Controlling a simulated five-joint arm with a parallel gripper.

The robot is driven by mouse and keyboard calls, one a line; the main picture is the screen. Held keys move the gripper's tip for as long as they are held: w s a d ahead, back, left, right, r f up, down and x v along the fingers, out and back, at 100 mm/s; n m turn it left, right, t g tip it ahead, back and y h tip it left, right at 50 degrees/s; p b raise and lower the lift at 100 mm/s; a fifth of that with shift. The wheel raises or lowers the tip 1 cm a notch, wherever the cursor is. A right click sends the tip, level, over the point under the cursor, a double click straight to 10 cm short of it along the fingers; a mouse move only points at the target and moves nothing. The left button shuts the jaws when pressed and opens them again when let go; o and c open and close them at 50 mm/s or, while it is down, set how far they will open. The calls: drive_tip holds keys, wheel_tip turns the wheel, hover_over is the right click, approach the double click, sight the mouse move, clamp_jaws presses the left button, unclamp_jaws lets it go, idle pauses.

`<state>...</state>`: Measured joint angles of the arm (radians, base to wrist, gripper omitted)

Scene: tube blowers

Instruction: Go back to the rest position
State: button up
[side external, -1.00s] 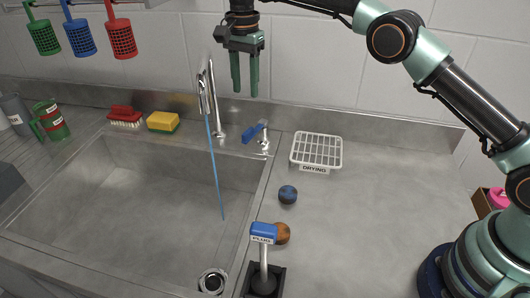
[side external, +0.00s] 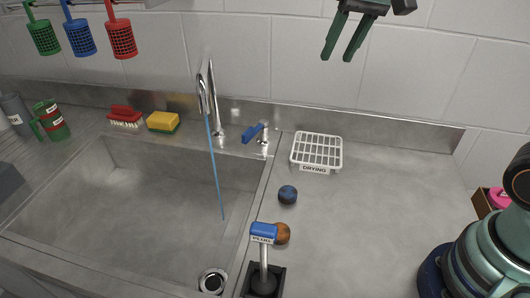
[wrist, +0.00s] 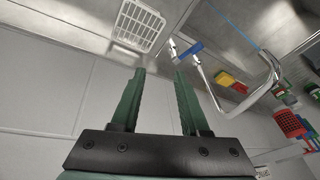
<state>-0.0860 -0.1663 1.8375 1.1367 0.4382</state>
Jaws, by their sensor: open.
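My gripper (side external: 341,52) is at the top of the side external view, right of centre, high above the counter in front of the tiled wall. Its two green fingers are apart with nothing between them. In the wrist view my gripper (wrist: 155,75) also shows open and empty. Most of my arm is out of the side view.
A running faucet (side external: 207,95) with a blue lever (side external: 253,132) stands behind the sink (side external: 120,215). A white drying rack (side external: 317,150), a dark blue ball (side external: 288,194), an orange ball (side external: 281,233) and a blue-topped plug (side external: 263,233) are on the counter. Hanging baskets (side external: 80,38) are at upper left.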

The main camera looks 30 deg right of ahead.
drive_tip(key=s+d+f+n+t, duration=0.1)
drive_tip(key=s+f+n, duration=0.1)
drive_tip(key=s, duration=0.3)
drive_tip(key=s+d+f+n, duration=0.2)
drive_tip(key=s+f, duration=0.2)
drive_tip(key=s, duration=0.1)
drive_tip(key=shift+s+d+f+t, duration=0.2)
drive_tip(key=shift+s+t, duration=0.2)
